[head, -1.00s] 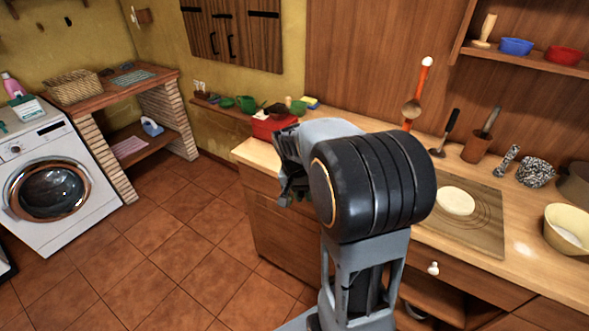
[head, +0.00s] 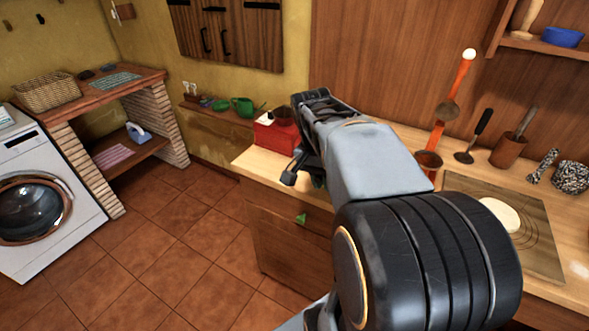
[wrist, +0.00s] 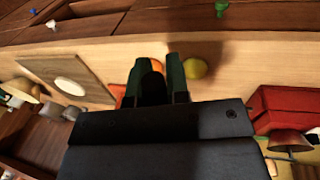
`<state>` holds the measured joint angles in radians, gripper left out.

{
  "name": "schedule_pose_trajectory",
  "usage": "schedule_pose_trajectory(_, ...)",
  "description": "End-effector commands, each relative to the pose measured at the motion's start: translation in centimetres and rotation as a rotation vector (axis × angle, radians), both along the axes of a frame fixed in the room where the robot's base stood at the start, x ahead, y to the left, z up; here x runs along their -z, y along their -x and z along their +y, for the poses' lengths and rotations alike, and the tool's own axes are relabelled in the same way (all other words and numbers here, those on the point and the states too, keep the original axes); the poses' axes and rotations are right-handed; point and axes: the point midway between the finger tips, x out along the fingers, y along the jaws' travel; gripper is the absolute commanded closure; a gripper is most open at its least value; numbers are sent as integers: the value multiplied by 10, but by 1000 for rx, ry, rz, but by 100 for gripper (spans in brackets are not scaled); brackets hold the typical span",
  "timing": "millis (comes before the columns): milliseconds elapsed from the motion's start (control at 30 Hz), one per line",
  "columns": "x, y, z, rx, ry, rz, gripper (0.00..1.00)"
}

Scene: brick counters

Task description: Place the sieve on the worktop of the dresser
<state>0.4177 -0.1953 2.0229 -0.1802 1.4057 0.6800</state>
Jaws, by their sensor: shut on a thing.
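The dresser's pale wooden worktop (head: 262,162) runs from the red box to the right edge of the head view; it also fills the middle of the wrist view (wrist: 110,52). My gripper (head: 292,177) is at the left end of the worktop, partly hidden behind my wrist in the head view. In the wrist view, its two fingers (wrist: 160,78) point at the worktop, with a dark thing between them. I take this held thing to be the sieve; its shape is mostly hidden. I cannot tell whether it touches the worktop.
A red box (head: 275,136) stands at the worktop's left end, with a brown vessel (wrist: 290,140) by it in the wrist view. A yellow round thing (wrist: 195,68) lies near the fingers.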

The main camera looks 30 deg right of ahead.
Motion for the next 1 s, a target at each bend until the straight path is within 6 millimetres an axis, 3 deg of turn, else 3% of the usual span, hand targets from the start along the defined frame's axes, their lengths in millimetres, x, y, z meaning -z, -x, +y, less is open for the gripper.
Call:
schedule_pose_trajectory(367,38,-85,8,0,-2,5,100)
schedule_pose_trajectory(500,64,-105,9,1,-1,4,100)
schedule_pose_trajectory(700,85,-124,11,1,0,1,100)
schedule_pose_trajectory(1000,97,-133,12,0,0,1,100)
